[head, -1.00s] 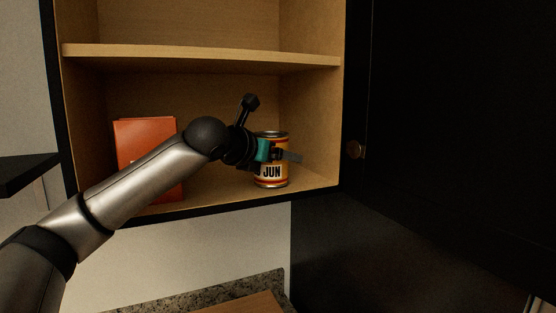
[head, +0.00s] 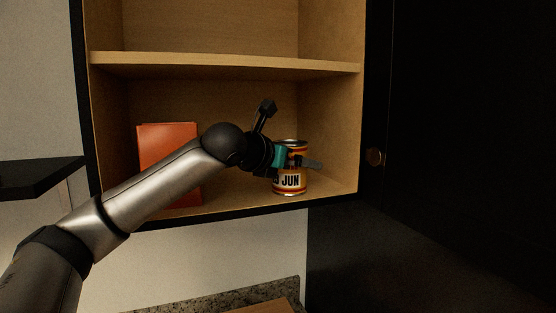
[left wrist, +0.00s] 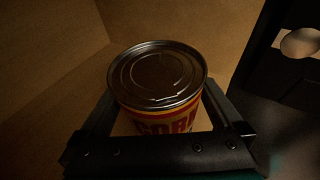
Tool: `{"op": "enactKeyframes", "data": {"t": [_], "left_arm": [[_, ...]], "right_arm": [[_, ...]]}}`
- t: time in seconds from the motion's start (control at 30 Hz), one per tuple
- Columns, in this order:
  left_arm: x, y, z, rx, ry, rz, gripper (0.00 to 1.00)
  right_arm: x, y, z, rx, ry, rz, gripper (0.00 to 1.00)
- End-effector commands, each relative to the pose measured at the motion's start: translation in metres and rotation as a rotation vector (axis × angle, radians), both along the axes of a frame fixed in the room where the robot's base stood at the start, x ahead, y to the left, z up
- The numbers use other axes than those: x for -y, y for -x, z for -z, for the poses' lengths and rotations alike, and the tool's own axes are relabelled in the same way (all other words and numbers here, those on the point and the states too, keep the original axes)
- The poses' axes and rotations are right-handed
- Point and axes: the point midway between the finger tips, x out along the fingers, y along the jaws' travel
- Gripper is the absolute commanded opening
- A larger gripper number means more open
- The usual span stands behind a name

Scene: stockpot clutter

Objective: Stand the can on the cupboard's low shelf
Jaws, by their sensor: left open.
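The can (head: 289,182), with a yellow, red and black label and a metal lid, stands upright on the low shelf (head: 240,197) of the cupboard, near its right wall. My left gripper (head: 300,163) reaches in from the left at the can's upper part. In the left wrist view, the can (left wrist: 158,78) sits between the two open fingers, one on each side. Whether either finger touches it I cannot tell. The wrist hides part of the can's upper left in the head view. My right gripper is not in view.
An orange box (head: 165,143) stands on the low shelf at the left, partly behind my forearm. The upper shelf (head: 220,64) runs above. The black cupboard door (head: 460,120) is open at the right. A dark ledge (head: 35,176) juts in at the left.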

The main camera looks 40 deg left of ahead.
Motion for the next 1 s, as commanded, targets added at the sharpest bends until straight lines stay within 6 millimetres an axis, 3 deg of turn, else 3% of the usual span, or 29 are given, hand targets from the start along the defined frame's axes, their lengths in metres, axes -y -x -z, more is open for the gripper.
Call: {"op": "enactKeyframes", "data": {"t": [0.6, 1.0], "left_arm": [[0.007, 0.071, -0.02, 0.0, -0.006, -0.002, 1.0], [0.011, 0.104, -0.031, 0.0, -0.003, -0.002, 1.0]], "right_arm": [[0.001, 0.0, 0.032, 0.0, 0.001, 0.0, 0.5], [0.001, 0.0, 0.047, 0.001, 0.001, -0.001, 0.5]]}}
